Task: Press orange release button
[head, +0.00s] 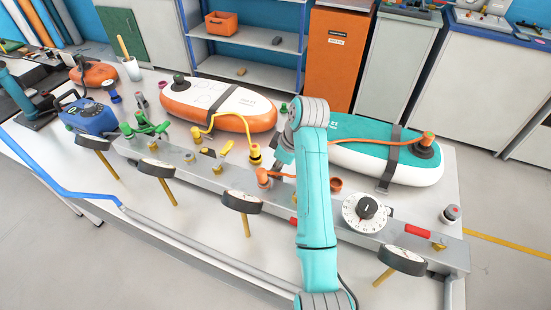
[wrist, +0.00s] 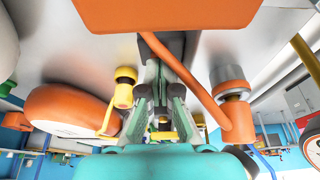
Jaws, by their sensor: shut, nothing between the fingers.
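My gripper (head: 280,168) is low over the bench, just right of an orange hose fitting (head: 264,178). Its grey fingers (wrist: 160,95) are shut and empty in the wrist view. The fitting also shows there, orange on a grey collar (wrist: 238,120), apart from the fingers. An orange hose (head: 375,144) runs to the orange-topped valve (head: 428,140) on the teal board. A large orange surface (wrist: 165,14) fills the top of the wrist view; I cannot tell which part it is. A short orange-brown cylinder (head: 336,184) stands right of my arm. I cannot tell which orange part is the release button.
A teal-and-white board (head: 365,160) and an orange-and-white board (head: 215,105) lie behind the rail. A yellow fitting (head: 254,153) stands left of my gripper. A white dial (head: 366,212), gauges (head: 241,202) and green valves (head: 145,128) line the rail.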

